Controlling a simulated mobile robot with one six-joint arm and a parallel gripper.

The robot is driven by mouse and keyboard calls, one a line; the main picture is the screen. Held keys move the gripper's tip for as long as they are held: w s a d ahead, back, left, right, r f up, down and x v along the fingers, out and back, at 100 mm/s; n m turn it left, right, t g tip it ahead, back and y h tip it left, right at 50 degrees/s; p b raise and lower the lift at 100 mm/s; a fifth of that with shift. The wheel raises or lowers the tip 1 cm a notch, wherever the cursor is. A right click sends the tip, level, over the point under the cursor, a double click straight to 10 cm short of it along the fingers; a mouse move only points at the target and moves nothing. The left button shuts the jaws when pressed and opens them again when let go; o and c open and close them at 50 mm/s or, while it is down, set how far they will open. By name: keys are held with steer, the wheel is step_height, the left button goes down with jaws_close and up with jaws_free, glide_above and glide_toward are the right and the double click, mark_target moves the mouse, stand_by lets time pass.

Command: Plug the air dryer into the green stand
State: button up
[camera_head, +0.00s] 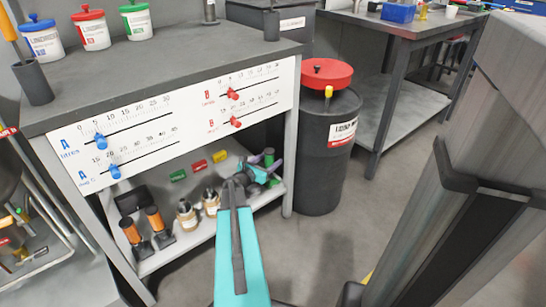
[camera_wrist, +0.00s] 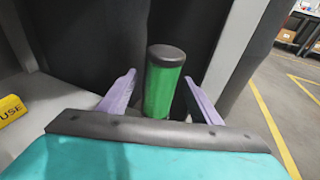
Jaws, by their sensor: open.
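A green cylinder with a dark cap (camera_wrist: 160,95) stands upright between the two purple fingers of my gripper (camera_wrist: 159,77) in the wrist view. It may be the air dryer; I cannot tell for sure. My fingers are open, one on each side, with visible gaps. In the head view my gripper (camera_head: 262,170) reaches to the right end of the lower shelf, and the green cylinder (camera_head: 269,158) shows partly behind it. A small green block (camera_head: 177,175) lies on the same shelf. I cannot make out a green stand with certainty.
The lower shelf (camera_head: 190,228) also holds a red block (camera_head: 200,167), a yellow block (camera_head: 220,156), orange-topped items (camera_head: 154,218) and small jars (camera_head: 187,214). A slider panel (camera_head: 175,120) hangs above it. A black drum (camera_head: 327,150) stands right of the bench. Lidded tubs (camera_head: 91,30) stand on top.

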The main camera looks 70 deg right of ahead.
steer(key=p+v, duration=0.2)
steer(key=v, duration=0.7)
steer(key=shift+a, duration=0.2)
stand_by(0.7)
